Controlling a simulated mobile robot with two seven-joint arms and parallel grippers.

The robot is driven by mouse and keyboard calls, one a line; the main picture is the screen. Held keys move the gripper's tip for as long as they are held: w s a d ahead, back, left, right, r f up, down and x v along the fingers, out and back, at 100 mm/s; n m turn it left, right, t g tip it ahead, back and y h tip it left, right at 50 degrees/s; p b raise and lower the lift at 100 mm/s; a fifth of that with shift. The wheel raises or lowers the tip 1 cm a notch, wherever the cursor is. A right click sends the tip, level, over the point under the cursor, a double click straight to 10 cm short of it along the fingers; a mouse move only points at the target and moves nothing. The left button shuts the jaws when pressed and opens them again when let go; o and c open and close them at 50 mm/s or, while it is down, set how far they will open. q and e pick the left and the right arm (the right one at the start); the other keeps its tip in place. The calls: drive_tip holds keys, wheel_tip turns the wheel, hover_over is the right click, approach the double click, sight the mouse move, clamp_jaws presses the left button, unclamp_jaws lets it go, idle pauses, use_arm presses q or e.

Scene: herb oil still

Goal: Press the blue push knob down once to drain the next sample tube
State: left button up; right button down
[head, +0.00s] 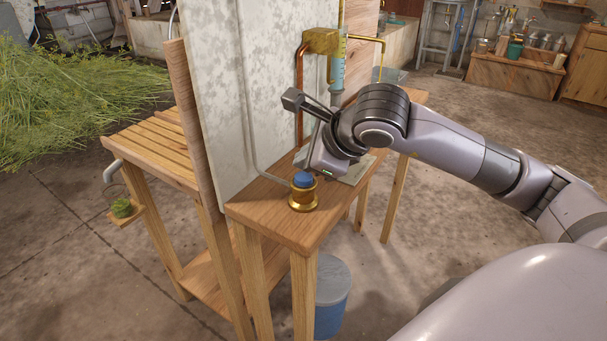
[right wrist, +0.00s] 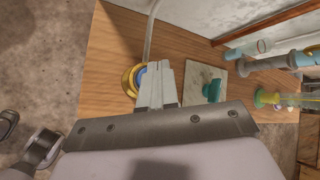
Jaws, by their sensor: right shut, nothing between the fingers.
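The blue push knob (head: 303,180) stands upright in a round brass base (head: 303,200) near the front corner of the wooden bench. My right gripper (head: 304,164) is shut and empty, with its fingertips close by the knob's top in the head view. In the right wrist view the shut fingertips (right wrist: 160,75) partly cover the blue knob (right wrist: 140,76) and its brass ring (right wrist: 128,82). I cannot tell whether they touch it. My left gripper is not in view.
A pale upright panel (head: 235,100) borders the wooden bench (head: 265,212) on the left. A thin grey pipe runs down it to the bench. A pale slab (right wrist: 230,78) with a teal piece (right wrist: 212,88) lies beyond the fingers. A lidded blue bucket (head: 331,310) stands below.

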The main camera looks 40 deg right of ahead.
sight(307, 179)
drive_tip(key=shift+r+p, duration=1.5)
drive_tip(key=shift+r, duration=1)
